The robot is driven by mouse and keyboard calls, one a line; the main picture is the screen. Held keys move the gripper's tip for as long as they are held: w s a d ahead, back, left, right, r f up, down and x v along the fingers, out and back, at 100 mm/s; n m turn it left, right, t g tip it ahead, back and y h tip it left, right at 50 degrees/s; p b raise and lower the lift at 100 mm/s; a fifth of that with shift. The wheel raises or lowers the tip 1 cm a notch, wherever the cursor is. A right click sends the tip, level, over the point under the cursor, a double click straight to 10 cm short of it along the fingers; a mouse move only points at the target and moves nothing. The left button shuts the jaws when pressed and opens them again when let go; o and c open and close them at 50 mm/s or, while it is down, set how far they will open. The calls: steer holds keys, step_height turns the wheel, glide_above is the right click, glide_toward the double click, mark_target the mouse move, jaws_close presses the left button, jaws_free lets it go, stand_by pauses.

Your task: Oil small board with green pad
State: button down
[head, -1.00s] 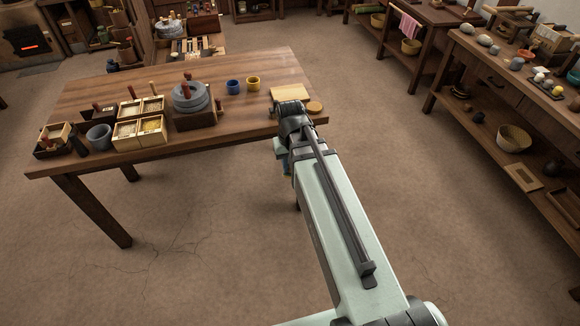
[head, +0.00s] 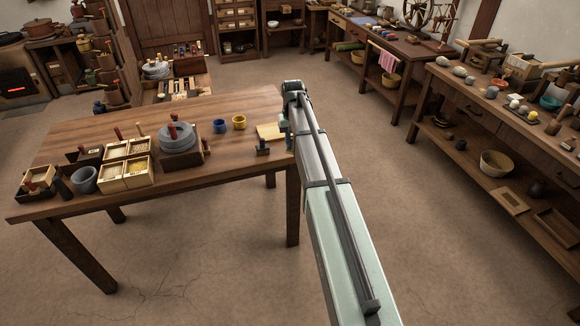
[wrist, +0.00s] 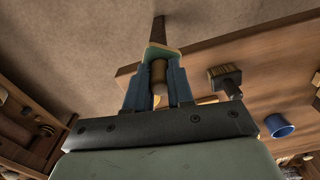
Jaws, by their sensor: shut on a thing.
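In the wrist view my gripper (wrist: 158,76) has its blue fingers shut on a tan, round grip. A green pad (wrist: 157,50) shows at the far end of this grip, just past the fingertips, and appears to be held by it. The pad's working face is hidden. In the head view a flat, pale tan board (head: 270,132) lies near the right end of the wooden table (head: 225,160); it looks like the small board. My arm hides most of the gripper there. I cannot tell whether the pad touches anything.
A dark brush (wrist: 225,78) stands near the board. A stone quern (head: 178,140) and grain boxes (head: 125,172) fill the table's left. A laden bench (head: 495,110) stands right, with open floor between.

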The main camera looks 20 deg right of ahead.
steer(key=w+d+r+n, duration=0.1)
steer(key=w+d+r, duration=0.15)
steer(key=w, duration=0.85)
steer(key=w+d+r, duration=0.1)
steer(key=w+d, duration=0.2)
steer(key=w, duration=0.9)
steer(key=shift+n, duration=0.4)
steer(key=shift+s+d+f, duration=0.1)
steer(key=shift+s+f, duration=0.1)
steer(key=shift+f, duration=1.4)
steer(key=shift+s+f, duration=0.2)
steer(key=shift+f, duration=1.4)
steer(key=shift+a+f, duration=0.45)
steer(key=shift+f, duration=0.1)
steer(key=shift+a+f, duration=0.1)
steer(key=shift+a, duration=5.9)
steer(key=shift+s+a, duration=0.1)
steer(key=shift+s, duration=0.65)
steer(key=shift+w+d, duration=0.1)
steer(key=shift+d, duration=6.35)
steer(key=shift+s, duration=0.7)
steer(key=shift+a, duration=6.5)
step_height(320, 180, up, 8)
